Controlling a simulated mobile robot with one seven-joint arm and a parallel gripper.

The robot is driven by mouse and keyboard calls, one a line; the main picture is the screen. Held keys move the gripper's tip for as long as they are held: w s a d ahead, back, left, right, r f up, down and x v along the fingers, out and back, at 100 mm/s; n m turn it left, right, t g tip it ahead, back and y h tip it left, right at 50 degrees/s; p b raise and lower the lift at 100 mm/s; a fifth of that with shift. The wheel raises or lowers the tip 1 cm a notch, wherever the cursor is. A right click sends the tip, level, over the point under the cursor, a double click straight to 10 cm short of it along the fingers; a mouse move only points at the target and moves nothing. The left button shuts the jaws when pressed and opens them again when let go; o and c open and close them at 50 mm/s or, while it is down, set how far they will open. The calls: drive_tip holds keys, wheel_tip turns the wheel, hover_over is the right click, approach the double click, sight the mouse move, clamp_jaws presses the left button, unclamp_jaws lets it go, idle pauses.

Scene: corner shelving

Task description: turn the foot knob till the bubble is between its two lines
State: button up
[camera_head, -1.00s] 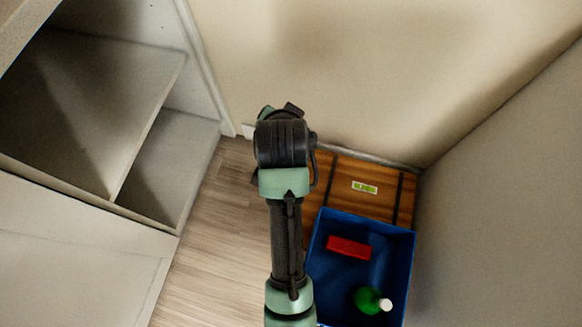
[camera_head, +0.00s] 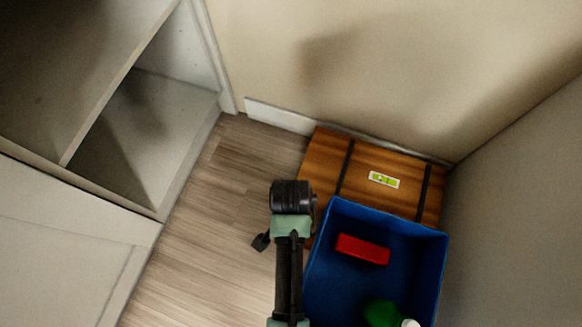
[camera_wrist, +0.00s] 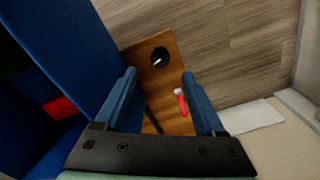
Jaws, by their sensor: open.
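A wooden lid or board (camera_head: 323,160) with two dark straps lies in the corner on the floor. A small level (camera_head: 384,180) with a yellow-green vial is on its top; the bubble is too small to place against its lines. In the wrist view, a round black knob (camera_wrist: 158,53) with a pale mark sits on the wood (camera_wrist: 133,57), beyond my fingertips. My gripper (camera_wrist: 167,86) is open and empty, its blue fingers apart over the wood. A red piece with a white end (camera_wrist: 181,103) shows between the fingers, near the right one.
A blue bin (camera_head: 432,262) stands against the wood's near side, holding a red block (camera_head: 363,249) and a green bottle (camera_head: 382,313) with a white cap. It also rises at left in the wrist view (camera_wrist: 85,60). Walls close the back and right. Floor (camera_head: 225,190) is clear toward the left shelving (camera_head: 185,150).

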wheel_tip(320, 180, down, 8)
drive_tip(key=b, duration=0.4)
drive_tip(key=shift+r+b, duration=0.2)
drive_tip(key=shift+b, duration=0.1)
drive_tip(key=shift+r, duration=0.1)
clamp_jaws()
